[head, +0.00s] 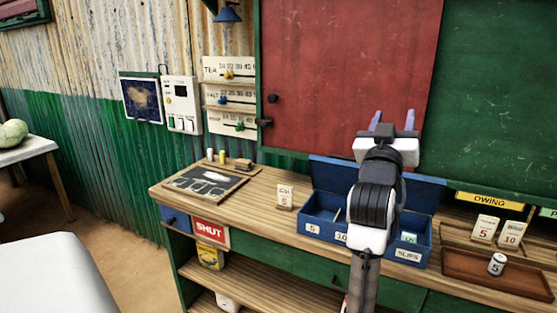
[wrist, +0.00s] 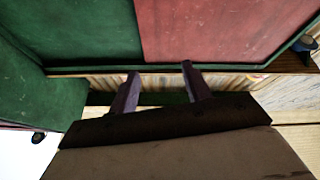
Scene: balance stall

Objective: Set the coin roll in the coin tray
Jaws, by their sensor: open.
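A small white cylinder marked 5 (head: 497,264), which looks like the coin roll, stands upright in a shallow brown wooden tray (head: 471,270) at the right of the counter. An open blue box (head: 322,232) with compartments labelled 5, 10 and slips stands left of that tray; my arm hides part of it. I cannot tell for certain which of the two is the coin tray. My gripper (head: 393,120) is open and empty, raised above the blue box in front of the red panel. The wrist view shows its two fingers (wrist: 160,74) apart with nothing between them.
Number cards (head: 497,231) stand behind the brown tray, below an OWING sign (head: 489,200). A small card (head: 285,196) stands left of the blue box, and a dark slate (head: 206,182) lies further left. The counter between slate and box is mostly clear.

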